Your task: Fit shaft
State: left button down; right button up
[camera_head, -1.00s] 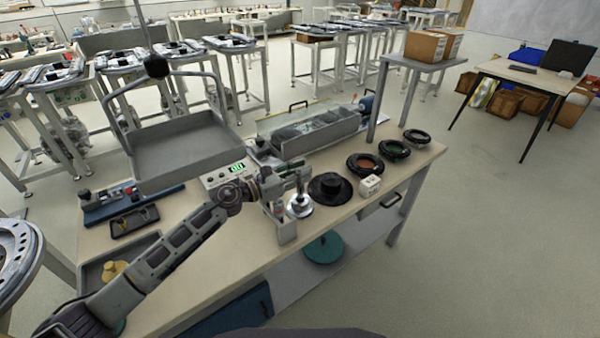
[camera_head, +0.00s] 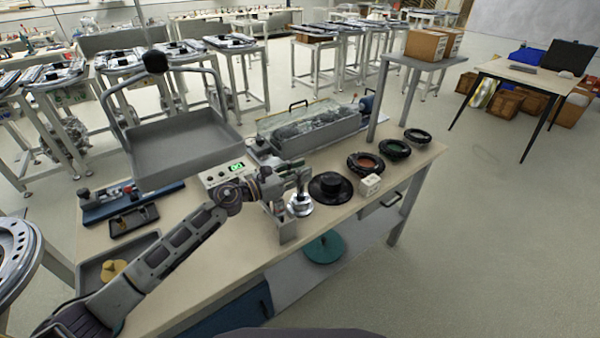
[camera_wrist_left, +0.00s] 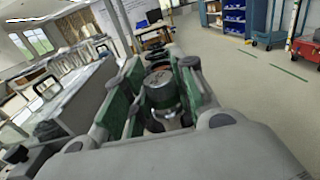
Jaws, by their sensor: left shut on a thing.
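My left arm comes in from the left over the workbench. Its gripper (camera_head: 297,180) is at the bench's front edge, shut on a silver metal shaft part (camera_head: 300,205) with a wide round lower end. In the left wrist view, the green-lined fingers (camera_wrist_left: 163,92) stand on both sides of a shiny metal cylinder (camera_wrist_left: 162,94). A grey upright block (camera_head: 287,230) stands just below the gripper, and I cannot tell whether the shaft part touches it. A black round flange with a raised hub (camera_head: 330,187) lies just right of the shaft part. My right gripper is not in view.
A small white box (camera_head: 370,185) and several dark rings (camera_head: 365,163) lie to the right. A teal disc (camera_head: 324,248) sits on the lower shelf.

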pick_arm(q)
jog(key=shift+r, duration=0.25)
dwell(0.3)
jog(key=shift+s, duration=0.1)
dwell(0.8)
dwell(1.5)
jog(key=shift+f+b, duration=0.3)
dwell(0.4)
jog(key=shift+r, duration=0.35)
dwell(0.4)
jog(key=c, duration=1.1)
grip_release()
jog(key=shift+f, duration=0.15)
jog(key=shift+s+a, duration=0.1)
